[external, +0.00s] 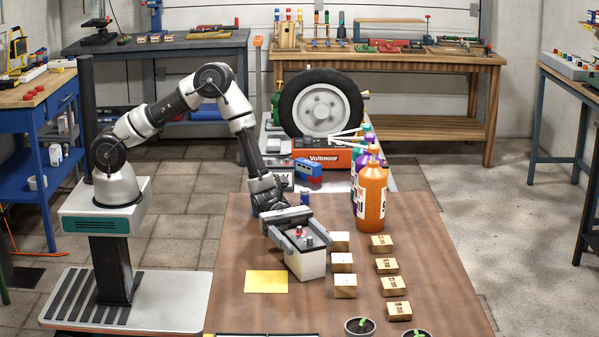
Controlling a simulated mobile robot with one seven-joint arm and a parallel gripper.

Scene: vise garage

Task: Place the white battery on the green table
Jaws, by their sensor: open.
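The white battery (307,265), with a dark grey top and a red terminal, stands upright on the brown table (235,235), near the table's middle. My gripper (298,236) is open at the battery's top, with its grey fingers over or beside the upper edges. I cannot tell whether the fingers touch it. The gripper hides part of the battery's top. I cannot make out a green table in this view.
Several wooden blocks (345,286) stand close to the battery's right. A yellow sheet (266,281) lies to the left. Small pots (360,328) are at the front. A tyre (320,103) and a red Voltmoor box (322,156) are behind.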

